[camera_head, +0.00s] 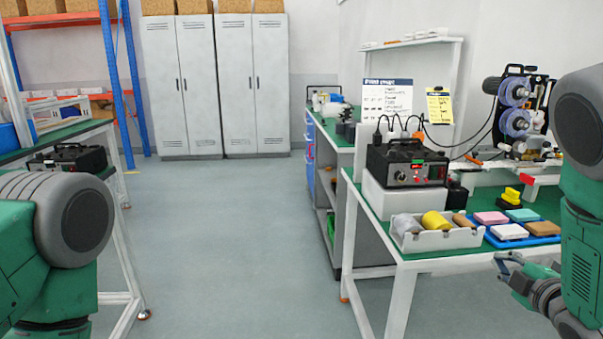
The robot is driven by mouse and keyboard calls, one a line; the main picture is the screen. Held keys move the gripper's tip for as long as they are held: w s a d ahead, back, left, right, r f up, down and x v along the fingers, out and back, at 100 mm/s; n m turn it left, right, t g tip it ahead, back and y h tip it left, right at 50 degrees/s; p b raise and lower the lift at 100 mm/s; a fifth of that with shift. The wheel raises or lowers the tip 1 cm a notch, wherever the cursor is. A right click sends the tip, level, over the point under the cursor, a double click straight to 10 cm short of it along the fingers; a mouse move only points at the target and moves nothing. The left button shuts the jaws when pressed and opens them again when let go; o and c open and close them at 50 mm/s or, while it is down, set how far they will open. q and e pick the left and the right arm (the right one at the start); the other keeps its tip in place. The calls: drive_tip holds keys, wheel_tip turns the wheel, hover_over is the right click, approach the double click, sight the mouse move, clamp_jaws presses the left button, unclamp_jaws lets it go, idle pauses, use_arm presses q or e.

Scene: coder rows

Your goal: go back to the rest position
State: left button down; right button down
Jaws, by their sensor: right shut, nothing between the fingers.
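My right arm comes in at the right edge. Its gripper (507,265) is small and dark, beside the front edge of the green-topped workbench (418,264). It is shut and holds nothing. My left arm fills the lower left corner, and its gripper is out of the picture. On the bench lies a blue tray (553,228) with several coloured blocks. Left of it stands a white tray (437,239) with a yellow roll and other items.
A black power unit (408,163) stands on a white box on the bench. A machine with spools (518,108) is behind. Another table with a black box (70,158) is at left. Grey lockers (180,85) stand at the back. The middle floor is clear.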

drive_tip(key=s+a+f+m+g+h, duration=0.1)
drive_tip(key=s+a+f+m+g, duration=0.25)
drive_tip(key=s+f, duration=0.45)
drive_tip(key=s+a+f+m+g, duration=0.35)
drive_tip(key=s+f, duration=0.25)
drive_tip(key=f, duration=0.5)
drive_tip(key=s+a+f+m+g, duration=0.2)
drive_tip(key=s, duration=0.5)
drive_tip(key=s+a+f+m+g, duration=0.2)
drive_tip(key=s+a+f+g, duration=0.1)
drive_tip(key=s, duration=0.5)
drive_tip(key=s+a+f+m+g+y, duration=0.1)
drive_tip(key=s+a+f+m+g, duration=0.1)
drive_tip(key=s, duration=0.6)
drive_tip(key=shift+s+a+f+m+g, duration=0.2)
drive_tip(key=shift+f+m+g, duration=0.1)
drive_tip(key=shift+m+g, duration=0.3)
drive_tip(key=shift+w, duration=0.15)
